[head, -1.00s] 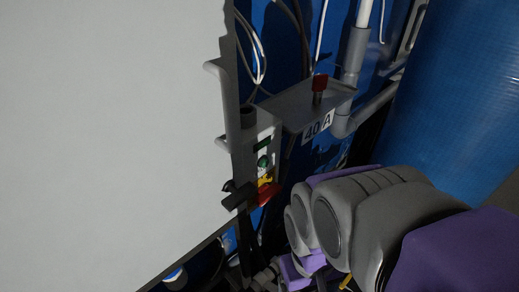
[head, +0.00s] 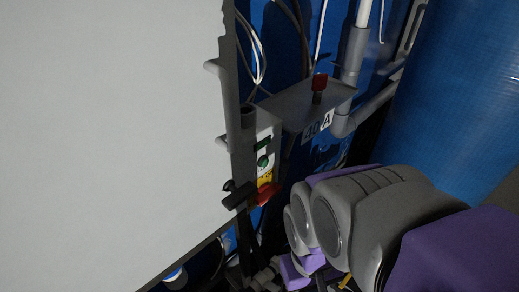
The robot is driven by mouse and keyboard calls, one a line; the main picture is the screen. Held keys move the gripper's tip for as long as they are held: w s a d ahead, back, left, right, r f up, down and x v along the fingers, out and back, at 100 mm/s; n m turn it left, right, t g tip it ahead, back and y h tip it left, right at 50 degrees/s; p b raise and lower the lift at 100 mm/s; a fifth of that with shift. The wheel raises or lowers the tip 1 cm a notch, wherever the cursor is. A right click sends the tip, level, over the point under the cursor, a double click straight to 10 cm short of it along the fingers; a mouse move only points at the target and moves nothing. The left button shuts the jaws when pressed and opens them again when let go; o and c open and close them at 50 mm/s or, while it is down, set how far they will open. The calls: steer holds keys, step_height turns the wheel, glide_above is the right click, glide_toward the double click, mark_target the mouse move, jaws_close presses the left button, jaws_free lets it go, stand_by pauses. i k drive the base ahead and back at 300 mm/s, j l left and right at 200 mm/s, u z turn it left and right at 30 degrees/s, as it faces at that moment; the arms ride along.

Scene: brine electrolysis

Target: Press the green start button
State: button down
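The green start button (head: 263,162) is a small round knob on a narrow light-grey control box (head: 266,135), just right of the large pale panel's edge. A dark green rectangle sits above it, and a yellow patch (head: 265,180) with a red part (head: 267,193) below it. My grey and purple arm reaches in from the lower right. Dark, jointed parts at the bottom centre, below the button, seem to be my gripper (head: 262,274). They are apart from the button, and too dark to show whether the fingers are open or shut.
A grey shelf (head: 300,104) with a red-topped post (head: 318,88) juts out right of the button. Pipes (head: 350,70) and a blue drum (head: 455,95) stand to the right.

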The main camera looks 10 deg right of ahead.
mark_target(264, 163)
steer(key=k+l+u, duration=0.25)
steer(key=u, duration=0.25)
steer(key=k+l+u, duration=0.15)
steer(key=k+u, duration=0.6)
steer(key=u, duration=0.2)
